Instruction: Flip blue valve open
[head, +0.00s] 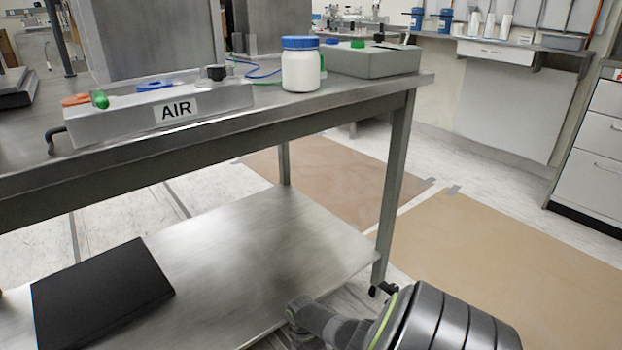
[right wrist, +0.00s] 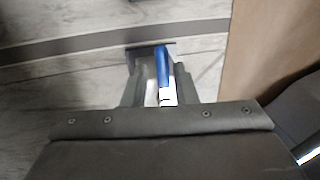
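A grey box labelled AIR (head: 215,100) sits on the metal table at the left of the head view. A flat blue valve handle (head: 155,86) is on its top, between a green-tipped orange valve (head: 82,99) and a black knob (head: 216,73). No gripper is near the blue valve. My left gripper is not in view. My right gripper (right wrist: 160,75) shows in the right wrist view, low over the floor. A blue strip and a white patch show between its dark fingers; I cannot tell what they are or how far it is open.
A white jar with a blue lid (head: 301,70) stands right of the AIR box. Behind it is a second grey box (head: 368,62) with blue and green knobs. The table (head: 300,108) has a lower shelf with a black flat case (head: 100,292). Open floor (head: 500,235) lies to the right.

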